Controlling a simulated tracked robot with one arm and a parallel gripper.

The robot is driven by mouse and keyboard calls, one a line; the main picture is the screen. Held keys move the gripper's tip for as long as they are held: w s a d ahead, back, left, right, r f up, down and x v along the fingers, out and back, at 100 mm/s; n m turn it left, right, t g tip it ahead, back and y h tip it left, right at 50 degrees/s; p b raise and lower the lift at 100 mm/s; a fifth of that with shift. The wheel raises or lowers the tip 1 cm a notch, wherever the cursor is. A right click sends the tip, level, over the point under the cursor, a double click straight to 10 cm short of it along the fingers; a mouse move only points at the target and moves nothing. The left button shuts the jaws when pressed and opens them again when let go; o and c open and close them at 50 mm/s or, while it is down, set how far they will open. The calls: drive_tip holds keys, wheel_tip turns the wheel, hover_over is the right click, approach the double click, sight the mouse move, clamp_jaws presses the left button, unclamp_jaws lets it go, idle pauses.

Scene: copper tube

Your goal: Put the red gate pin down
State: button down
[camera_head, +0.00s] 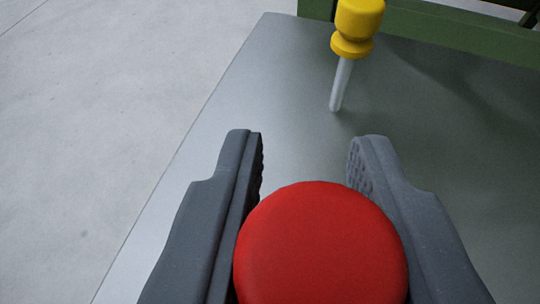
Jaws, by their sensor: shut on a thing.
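The red gate pin (320,246) shows as a round red head between the fingers of my gripper (308,165), close to the camera. My gripper is shut on it, with one dark finger at the left and one at the right. The head hides the rest of the pin and the place where the fingers touch it. A grey metal surface (255,95) lies under and ahead of the gripper. I cannot tell how far the pin is above it.
A yellow-handled pin (356,25) with a metal shaft stands on the surface ahead and slightly right. A green frame (440,32) runs along the back. The surface's left edge drops to a pale concrete floor (90,110). The surface left of the yellow pin is bare.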

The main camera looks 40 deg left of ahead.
drive_tip(key=f+b, duration=0.1)
drive_tip(key=f, duration=0.1)
drive_tip(key=f+b, duration=0.1)
drive_tip(key=shift+w+a+f, duration=0.2)
drive_tip(key=shift+a+f, duration=0.15)
drive_tip(key=shift+a, duration=0.05)
drive_tip(key=shift+r, duration=0.1)
drive_tip(key=c, duration=1.1)
unclamp_jaws()
drive_tip(key=shift+c, duration=0.2)
drive_tip(key=p+v, duration=0.3)
drive_tip(key=v, duration=0.9)
